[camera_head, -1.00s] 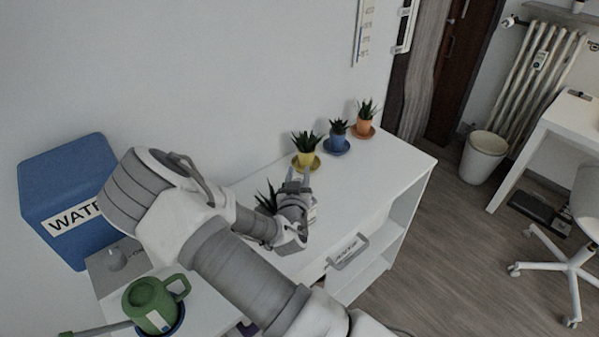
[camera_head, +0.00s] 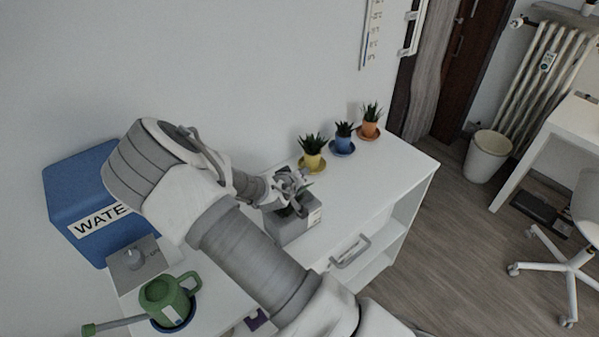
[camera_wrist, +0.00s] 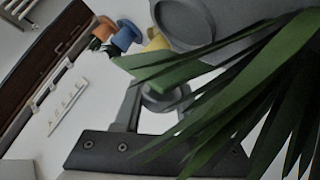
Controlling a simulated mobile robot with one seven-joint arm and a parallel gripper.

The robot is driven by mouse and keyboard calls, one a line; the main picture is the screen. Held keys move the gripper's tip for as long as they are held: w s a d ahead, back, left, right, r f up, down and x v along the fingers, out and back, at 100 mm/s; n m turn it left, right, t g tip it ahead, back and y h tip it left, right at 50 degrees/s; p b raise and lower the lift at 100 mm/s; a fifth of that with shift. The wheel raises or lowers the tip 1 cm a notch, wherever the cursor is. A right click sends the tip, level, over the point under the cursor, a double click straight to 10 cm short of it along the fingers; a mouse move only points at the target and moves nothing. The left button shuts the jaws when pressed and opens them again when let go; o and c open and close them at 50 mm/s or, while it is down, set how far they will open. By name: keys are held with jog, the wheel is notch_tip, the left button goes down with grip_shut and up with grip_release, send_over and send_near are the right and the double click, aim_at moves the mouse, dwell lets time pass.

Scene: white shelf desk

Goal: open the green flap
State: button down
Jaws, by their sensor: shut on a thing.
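My gripper (camera_head: 290,184) is above a grey box (camera_head: 290,229) on the white desk, close to a dark green spiky plant (camera_head: 284,211). In the wrist view the plant's long leaves (camera_wrist: 270,85) spread across the right side, in front of part of the gripper. A flat green piece (camera_wrist: 150,66) shows at the gripper there; I cannot tell whether it is the green flap or a broad leaf. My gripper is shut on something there. The leaves and the gripper hide the exact contact. No other green flap stands out in the head view.
Yellow (camera_head: 313,160), blue (camera_head: 343,146) and orange (camera_head: 369,129) potted plants stand at the back right. A blue WATER box (camera_head: 82,188), a grey box with a knob (camera_head: 132,266) and a green watering can (camera_head: 168,292) are at the left. The front drawer has a grey handle (camera_head: 351,251).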

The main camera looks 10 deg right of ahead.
dwell(0.3)
jog(key=shift+c, duration=2.4)
grip_release()
jog(key=p+v, duration=0.2)
jog(key=v, duration=1.5)
jog(key=shift+r, duration=0.15)
jog(key=shift+a, duration=0.1)
